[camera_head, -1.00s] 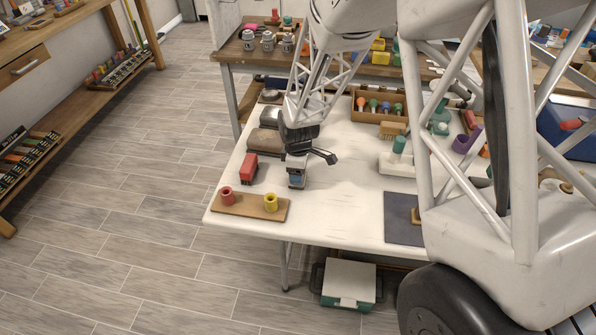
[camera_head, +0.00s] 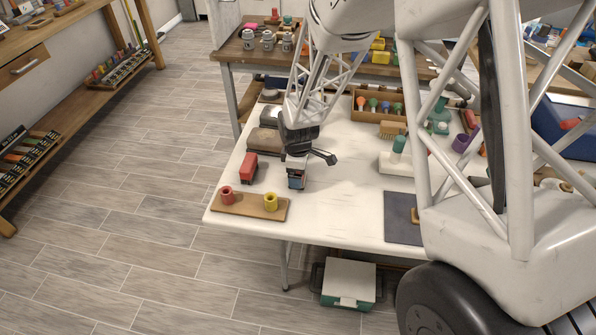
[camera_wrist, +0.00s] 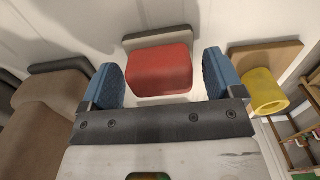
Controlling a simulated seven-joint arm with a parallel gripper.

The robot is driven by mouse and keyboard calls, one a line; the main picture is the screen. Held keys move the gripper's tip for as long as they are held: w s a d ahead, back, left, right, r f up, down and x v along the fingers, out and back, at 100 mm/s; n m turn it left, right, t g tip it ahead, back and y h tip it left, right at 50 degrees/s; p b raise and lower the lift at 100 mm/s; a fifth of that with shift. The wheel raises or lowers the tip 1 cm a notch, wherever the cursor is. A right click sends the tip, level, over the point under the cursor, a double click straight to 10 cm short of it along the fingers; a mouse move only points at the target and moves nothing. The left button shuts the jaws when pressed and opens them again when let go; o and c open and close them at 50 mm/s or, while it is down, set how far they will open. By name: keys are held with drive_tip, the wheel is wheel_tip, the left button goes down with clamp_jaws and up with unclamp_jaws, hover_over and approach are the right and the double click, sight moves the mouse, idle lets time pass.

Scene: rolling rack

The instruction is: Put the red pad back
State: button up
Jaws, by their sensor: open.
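The red pad (camera_head: 249,167) is a red block with a grey strip along one side. It lies on the white table near its left edge, behind the wooden board with the two cups. My gripper (camera_head: 296,181), with blue fingers, is low over the table, to the right of the pad. In the wrist view the red pad (camera_wrist: 158,72) shows in the gap between the two open fingers (camera_wrist: 162,85), with its grey strip on the far side. The fingers appear apart from it, and nothing shows held.
A wooden board (camera_head: 246,212) with a red cup (camera_head: 227,194) and a yellow cup (camera_head: 270,202) is at the front left corner. Brown-grey blocks (camera_head: 265,141) lie behind the pad. A dark mat (camera_head: 402,218) lies right. The table middle is clear.

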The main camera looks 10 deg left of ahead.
drive_tip(key=shift+r, duration=0.15)
wheel_tip(320, 180, up, 12)
idle(0.7)
idle(0.4)
idle(0.4)
